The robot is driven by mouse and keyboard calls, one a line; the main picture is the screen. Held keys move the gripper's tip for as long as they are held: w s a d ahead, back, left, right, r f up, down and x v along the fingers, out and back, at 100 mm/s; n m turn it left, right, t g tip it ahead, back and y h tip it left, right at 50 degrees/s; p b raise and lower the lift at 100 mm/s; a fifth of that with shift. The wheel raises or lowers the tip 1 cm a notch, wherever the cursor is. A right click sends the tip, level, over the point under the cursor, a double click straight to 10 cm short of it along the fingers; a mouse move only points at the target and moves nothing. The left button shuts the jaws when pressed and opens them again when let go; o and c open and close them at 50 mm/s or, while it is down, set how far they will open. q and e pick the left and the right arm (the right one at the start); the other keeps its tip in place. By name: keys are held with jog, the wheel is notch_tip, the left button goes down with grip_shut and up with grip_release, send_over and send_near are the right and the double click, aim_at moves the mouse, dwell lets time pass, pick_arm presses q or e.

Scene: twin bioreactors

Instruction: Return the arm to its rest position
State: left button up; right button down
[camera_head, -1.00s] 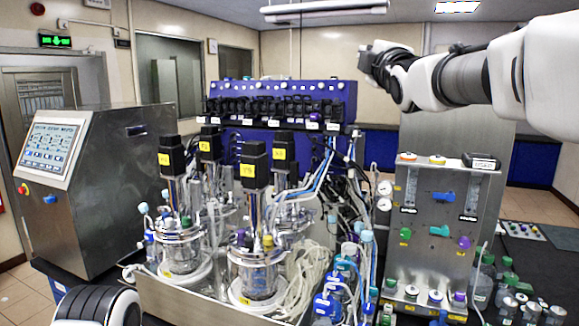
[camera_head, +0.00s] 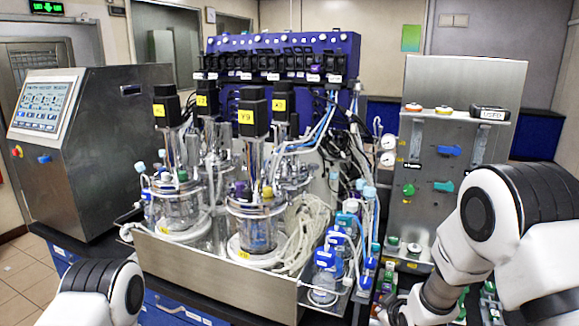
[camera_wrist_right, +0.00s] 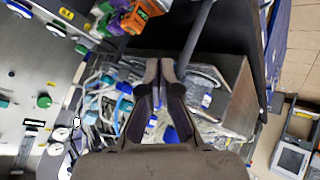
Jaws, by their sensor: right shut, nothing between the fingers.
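My right arm (camera_head: 452,262) comes in from the right in the head view, bent and lowered in front of the steel gas panel (camera_head: 455,85). Its gripper end is down at the bottom edge, and its fingers do not show clearly there. In the right wrist view my right gripper (camera_wrist_right: 160,66) is shut and empty, with bioreactor tubing and blue caps behind its fingers. Part of my left arm (camera_head: 100,295) shows at bottom left; its gripper is out of the picture.
Several glass bioreactors (camera_head: 257,222) with black motors stand in a steel tray (camera_head: 215,277). A blue pump unit (camera_head: 345,50) is behind them. A control cabinet (camera_head: 110,150) with a screen stands left. Bottles (camera_head: 330,265) and tubing crowd the bench near the right arm.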

jog(key=s+d+f+m+g+b, duration=0.25)
jog(key=s+f+m+g, duration=0.2)
jog(key=s+f, duration=1.4)
jog(key=s+f+m+g+b, duration=0.1)
jog(key=s+f, duration=0.3)
jog(key=s, duration=0.6)
jog(key=s+f+m+g+b, duration=0.1)
jog(key=s+f+m+g, duration=0.1)
jog(key=s, duration=0.9)
jog(key=shift+f+g+b, duration=0.3)
jog(key=shift+f+g, duration=0.6)
jog(key=shift+g, duration=0.15)
jog(key=shift+w, duration=0.1)
